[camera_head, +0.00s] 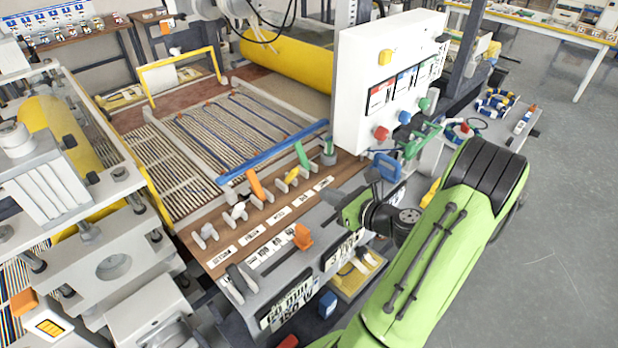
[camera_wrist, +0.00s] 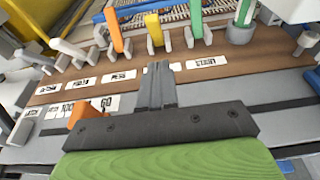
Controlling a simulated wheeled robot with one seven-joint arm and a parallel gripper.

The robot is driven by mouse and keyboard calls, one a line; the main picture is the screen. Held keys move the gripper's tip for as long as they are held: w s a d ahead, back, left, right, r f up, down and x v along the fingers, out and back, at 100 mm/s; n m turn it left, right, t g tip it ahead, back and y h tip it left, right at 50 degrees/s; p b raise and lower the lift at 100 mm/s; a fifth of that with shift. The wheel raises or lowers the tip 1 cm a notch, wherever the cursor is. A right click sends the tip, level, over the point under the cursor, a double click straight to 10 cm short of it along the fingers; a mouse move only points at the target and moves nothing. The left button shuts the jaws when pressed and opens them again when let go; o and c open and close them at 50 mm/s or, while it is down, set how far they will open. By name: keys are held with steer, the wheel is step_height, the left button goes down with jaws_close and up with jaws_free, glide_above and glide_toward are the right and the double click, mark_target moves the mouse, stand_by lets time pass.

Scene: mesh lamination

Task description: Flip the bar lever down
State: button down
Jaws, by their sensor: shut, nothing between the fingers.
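A row of levers stands on the brown control panel (camera_head: 215,258). The orange lever (camera_head: 256,186) and the green lever (camera_head: 302,155) stand raised. The yellow lever (camera_head: 291,176) is between them, and it also shows in the wrist view (camera_wrist: 153,29). White levers (camera_head: 238,212) stand at the left of the row. I cannot tell which one is the bar lever, as the panel labels are too small or partly covered. My gripper (camera_wrist: 157,70) is shut and empty over the near part of the panel. Its fingers cover part of a label below the yellow lever and touch no lever visibly.
A blue bar (camera_head: 275,151) runs behind the levers, before the mesh of rods (camera_head: 230,128). A white control box (camera_head: 385,75) with coloured knobs rises at the right of the panel. An orange block (camera_head: 302,237) sits on the grey front ledge.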

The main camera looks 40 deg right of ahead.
mark_target(299, 171)
steer(key=x, duration=0.4)
steer(key=shift+w+r+p, duration=0.3)
steer(key=shift+w+r, duration=0.2)
steer(key=shift+w, duration=0.35)
steer(key=shift+w+r+p, duration=0.3)
steer(key=shift+w+r, duration=0.2)
steer(key=shift+w, duration=0.35)
steer(key=shift+r, duration=0.1)
steer(key=shift+w+r+p, duration=0.2)
steer(key=shift+p, duration=0.25)
